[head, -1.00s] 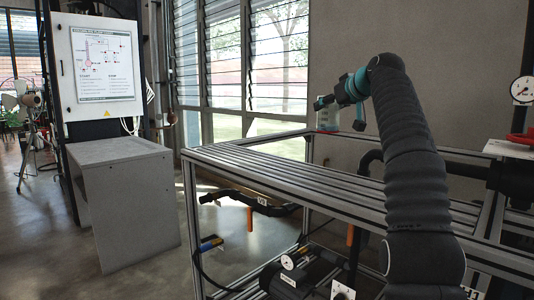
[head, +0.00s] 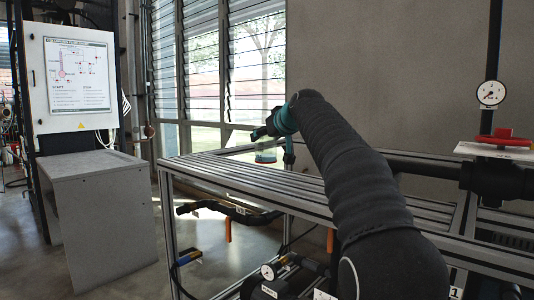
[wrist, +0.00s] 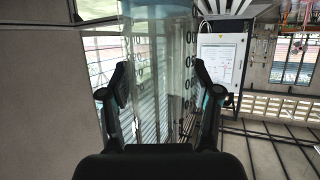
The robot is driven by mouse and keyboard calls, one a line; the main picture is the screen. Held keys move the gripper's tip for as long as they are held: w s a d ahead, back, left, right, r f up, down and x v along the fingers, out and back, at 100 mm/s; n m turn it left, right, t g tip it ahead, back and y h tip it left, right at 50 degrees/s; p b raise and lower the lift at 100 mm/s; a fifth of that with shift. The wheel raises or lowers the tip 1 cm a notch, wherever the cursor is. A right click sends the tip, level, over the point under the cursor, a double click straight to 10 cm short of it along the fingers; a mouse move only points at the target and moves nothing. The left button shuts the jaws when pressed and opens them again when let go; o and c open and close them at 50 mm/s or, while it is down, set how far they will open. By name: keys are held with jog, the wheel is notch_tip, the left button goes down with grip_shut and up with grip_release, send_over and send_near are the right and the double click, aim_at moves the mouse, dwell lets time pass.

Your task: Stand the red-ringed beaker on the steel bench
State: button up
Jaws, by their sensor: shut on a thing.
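The beaker (head: 265,154) is clear glass with a red ring near its base, seen small in the head view. My gripper (head: 273,134) is shut on it and holds it upright over the far part of the steel bench (head: 225,171). Whether its base touches the slats I cannot tell. In the wrist view the glass beaker (wrist: 160,70) fills the space between the two dark fingers of my gripper (wrist: 160,92), with dark markings on its side. The red ring does not show there.
The slatted bench top looks bare around the beaker. A grey cabinet (head: 105,215) stands to the left, below a white panel (head: 78,80). A pipe with a red handle (head: 503,138) and a gauge (head: 491,93) is at the right. Windows and a wall lie behind.

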aim_at(270, 148)
jog(key=shift+f+b, duration=0.7)
jog(key=shift+f, duration=1.3)
jog(key=shift+f, duration=0.2)
jog(key=o, duration=1.3)
jog(key=shift+r, duration=0.1)
